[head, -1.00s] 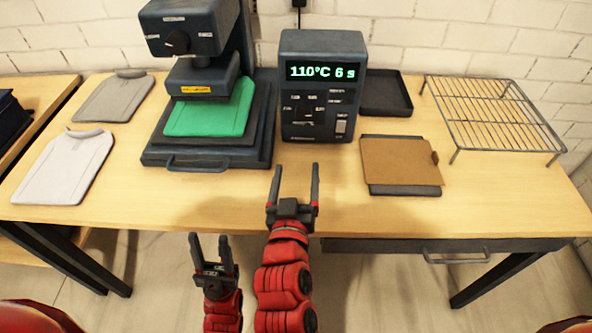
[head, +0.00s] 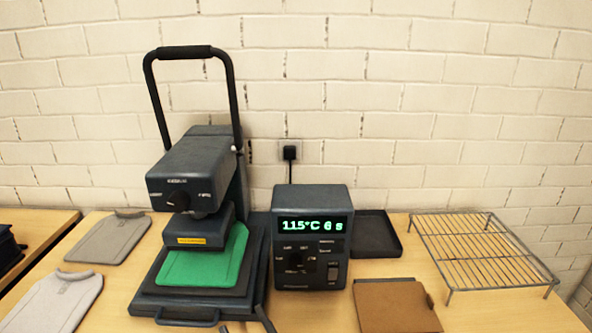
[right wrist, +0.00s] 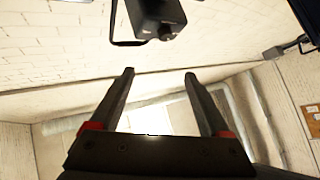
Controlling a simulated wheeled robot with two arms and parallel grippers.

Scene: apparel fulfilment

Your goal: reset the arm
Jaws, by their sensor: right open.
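My right gripper (head: 245,322) shows only as dark fingertips at the bottom edge of the head view, just in front of the heat press (head: 188,312). In the right wrist view my right gripper (right wrist: 158,75) has its two fingers wide apart with nothing between them. The rest of the right arm is below the head view. My left gripper is out of view.
A green garment piece (head: 205,268) lies on the press under its raised head. The control box (head: 312,240) reads 115°C 6 s. Grey (head: 108,238) and white (head: 50,303) shirts lie left. A black tray (head: 372,236), brown sheet (head: 395,305) and wire rack (head: 482,250) are right.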

